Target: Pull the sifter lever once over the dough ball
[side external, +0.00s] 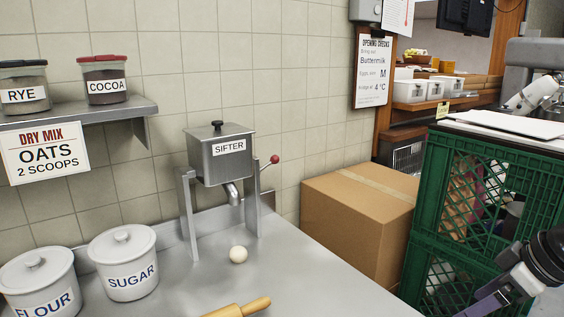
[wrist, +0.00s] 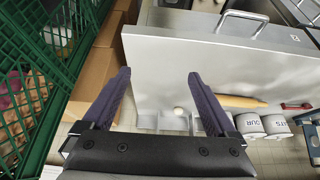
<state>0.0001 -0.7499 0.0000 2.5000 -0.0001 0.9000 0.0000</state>
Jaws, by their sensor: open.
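The sifter (side external: 221,160) is a grey metal hopper with a spout, standing on legs against the tiled wall in the side view. Its lever (side external: 265,168) sticks out on the right side and ends in a red knob (side external: 275,159). The pale dough ball (side external: 238,254) lies on the steel counter in front of the spout. It also shows in the wrist view (wrist: 178,110), between my fingers in the picture but well beyond them. My gripper (side external: 487,302) is at the lower right, far from the lever, and partly cut off. In the wrist view my gripper (wrist: 157,72) is open and empty.
Stacked green crates (side external: 490,185) and a cardboard box (side external: 358,215) stand right of the counter (side external: 310,280). A rolling pin (side external: 240,308) lies at the front. Flour (side external: 38,283) and sugar (side external: 124,264) canisters stand left. A shelf (side external: 75,114) holds jars above them.

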